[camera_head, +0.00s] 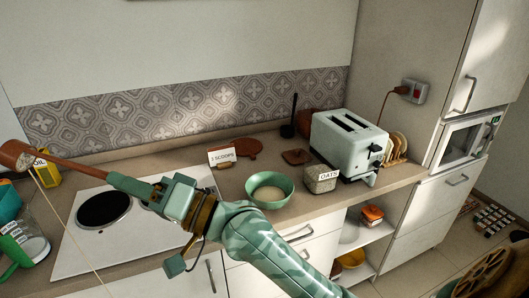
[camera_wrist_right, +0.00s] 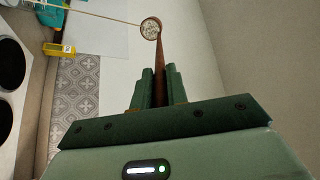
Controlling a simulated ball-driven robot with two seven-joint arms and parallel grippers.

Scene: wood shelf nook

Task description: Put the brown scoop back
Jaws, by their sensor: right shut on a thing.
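My right gripper (camera_head: 116,180) is shut on the handle of the brown scoop (camera_head: 68,166), raised at the left over the stove side of the counter. In the right wrist view the scoop's handle (camera_wrist_right: 160,62) stands between the two fingers (camera_wrist_right: 160,86), and its round cup holds pale, speckled grains. A thin pale line runs from near the cup in both views; I cannot tell what it is. A grey OATS container (camera_head: 320,183) stands right of a green bowl (camera_head: 270,189) with pale contents. My left gripper is out of view.
A white stove (camera_head: 75,246) lies under my right arm. A card reading SCOOPS (camera_head: 221,156), brown boards (camera_head: 297,157) and a toaster (camera_head: 348,146) stand along the back. A yellow box (camera_head: 47,178) and a green mug (camera_head: 14,255) crowd the left end.

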